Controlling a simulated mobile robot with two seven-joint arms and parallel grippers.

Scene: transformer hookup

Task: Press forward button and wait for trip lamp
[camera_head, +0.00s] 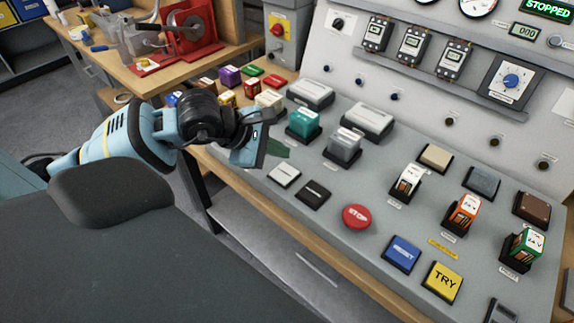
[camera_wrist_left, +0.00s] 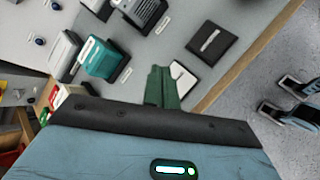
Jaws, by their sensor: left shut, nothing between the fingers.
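My left gripper (camera_head: 279,152) is shut and empty, its green fingers just above the sloping desk. A white flat button (camera_head: 284,175) lies just in front of the fingers in the head view. In the left wrist view the fingers (camera_wrist_left: 162,86) partly cover this white button (camera_wrist_left: 184,80); I cannot tell whether they touch it. A black flat button (camera_head: 313,194) sits beside it. I cannot read which one is marked forward. Small dark round lamps (camera_head: 448,122) line the upright panel; none looks lit, and I cannot tell which is the trip lamp. My right gripper is not in view.
A red STOP button (camera_head: 356,217), a blue RESET button (camera_head: 402,253) and a yellow TRY button (camera_head: 442,282) sit further right. A teal block (camera_head: 303,122) stands behind the fingers. A green display (camera_head: 547,9) reads STOPPED.

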